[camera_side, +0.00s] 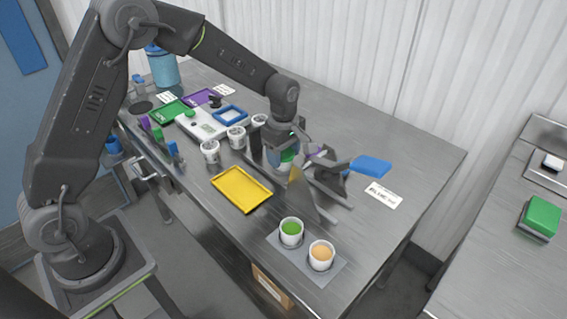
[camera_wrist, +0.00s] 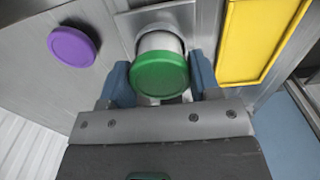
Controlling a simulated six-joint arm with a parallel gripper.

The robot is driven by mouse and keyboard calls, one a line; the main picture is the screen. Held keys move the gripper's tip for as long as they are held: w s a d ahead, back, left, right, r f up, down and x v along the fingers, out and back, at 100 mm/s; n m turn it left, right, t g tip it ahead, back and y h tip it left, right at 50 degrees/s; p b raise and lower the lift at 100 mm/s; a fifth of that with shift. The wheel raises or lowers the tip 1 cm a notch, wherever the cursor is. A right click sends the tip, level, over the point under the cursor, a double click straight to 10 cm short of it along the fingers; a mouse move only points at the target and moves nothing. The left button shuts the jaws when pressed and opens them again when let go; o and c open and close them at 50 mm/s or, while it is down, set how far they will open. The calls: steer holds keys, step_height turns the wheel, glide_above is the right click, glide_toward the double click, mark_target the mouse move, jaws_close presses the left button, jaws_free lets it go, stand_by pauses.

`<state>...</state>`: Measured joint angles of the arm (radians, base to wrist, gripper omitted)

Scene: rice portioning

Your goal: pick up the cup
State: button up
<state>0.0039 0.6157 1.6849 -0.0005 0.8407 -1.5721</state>
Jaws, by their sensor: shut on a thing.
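The cup, white with a green lid (camera_wrist: 160,74), sits between the blue-grey fingers of my gripper (camera_wrist: 160,82) in the wrist view. My gripper is shut on its sides, and the lid hides most of the cup. In the side view my gripper (camera_side: 282,158) is low over the bench, right of the yellow tray, with a bit of the green lid (camera_side: 288,155) showing. I cannot tell whether the cup still touches the surface below.
A yellow tray (camera_side: 242,189) lies left of my gripper. A purple disc (camera_wrist: 71,46) lies nearby in the wrist view. Two filled cups (camera_side: 291,232) stand in front; white tubs (camera_side: 210,152) are behind.

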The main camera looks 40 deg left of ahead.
mark_target(284, 152)
steer(key=shift+r, duration=0.55)
step_height(284, 152, up, 3)
steer(key=shift+f, duration=0.15)
steer(key=s+a+r, duration=0.5)
steer(key=a+r, duration=0.2)
steer(key=a, duration=0.3)
steer(key=s+a+f, duration=0.1)
steer(key=s+a, duration=0.2)
steer(key=s, duration=0.9)
steer(key=w+d+f, duration=0.1)
steer(key=d+f, duration=0.1)
steer(key=d, duration=0.1)
steer(key=w+d+f, duration=0.2)
steer(key=d, duration=0.1)
steer(key=w+d+f, duration=0.2)
steer(key=d+f, duration=0.1)
steer(key=shift+w+d, duration=0.2)
steer(key=shift+f, duration=2)
